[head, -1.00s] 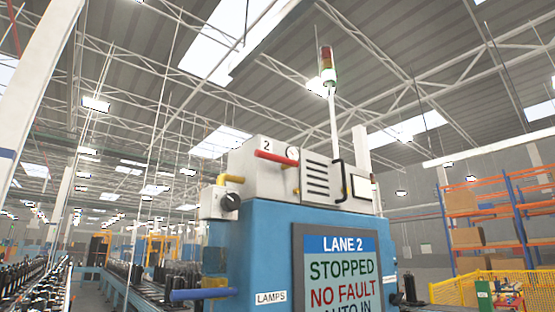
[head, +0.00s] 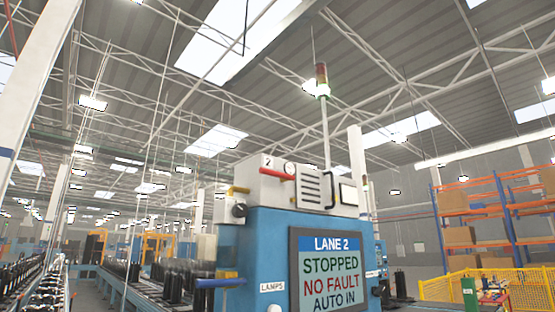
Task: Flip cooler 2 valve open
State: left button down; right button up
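The cooler marked 2 (head: 305,185) is a white box on top of the blue lane 2 cabinet (head: 262,240). A red lever (head: 276,172) lies roughly level across its upper front, beside a small round gauge (head: 290,168). A yellow handle (head: 239,189) sits at the cooler's left side, above a dark round knob (head: 239,210). A blue bar (head: 220,282) sticks out left lower down, by a yellow part. Which of these is the valve's handle is not labelled legibly. Neither gripper shows in the head view.
The cabinet's screen (head: 328,272) reads LANE 2, STOPPED, NO FAULT, AUTO IN. A signal tower (head: 322,85) rises behind the cooler. A conveyor with dark parts (head: 125,272) runs at left. Yellow fencing (head: 465,287) and orange racking (head: 462,225) stand at right.

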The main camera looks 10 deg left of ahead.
aim_at(284, 178)
jog(key=z, duration=0.75)
jog(key=i, duration=0.5)
jog(key=u, duration=0.55)
